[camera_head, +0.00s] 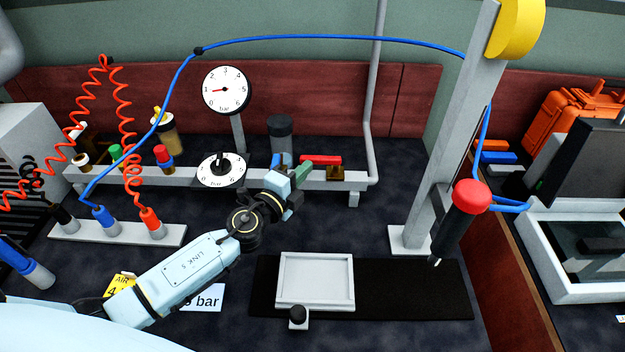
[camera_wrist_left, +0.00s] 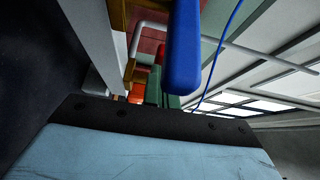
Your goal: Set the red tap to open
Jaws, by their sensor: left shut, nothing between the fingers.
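The red tap (camera_head: 320,160) is a flat red lever above a brass body (camera_head: 335,173) near the right end of the grey rail. Its lever lies along the rail, pointing left from the body.
A blue hose (camera_head: 330,38) arches above.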

